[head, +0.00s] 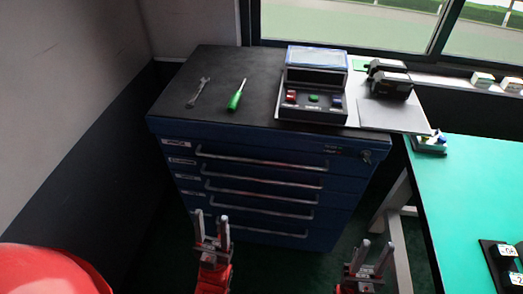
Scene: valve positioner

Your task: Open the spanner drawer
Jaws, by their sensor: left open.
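A blue tool cabinet (345,190) with several stacked drawers stands ahead of me, and all its drawers look shut. Each drawer has a long silver bar handle, the top one (262,158) being the highest. Small white labels (177,143) sit at the left of the drawer fronts, too small to read, so I cannot tell which is the spanner drawer. My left gripper (212,218) is open and empty, its fingers upright in front of the lower drawers' left part. My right gripper (376,250) is open and empty, in front of the cabinet's lower right side.
A spanner (199,93), a green screwdriver (237,95) and a control box (312,90) lie on the cabinet top. A green-topped table (465,190) stands at the right. A wall (80,150) closes the left side. A red object (45,270) is at bottom left.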

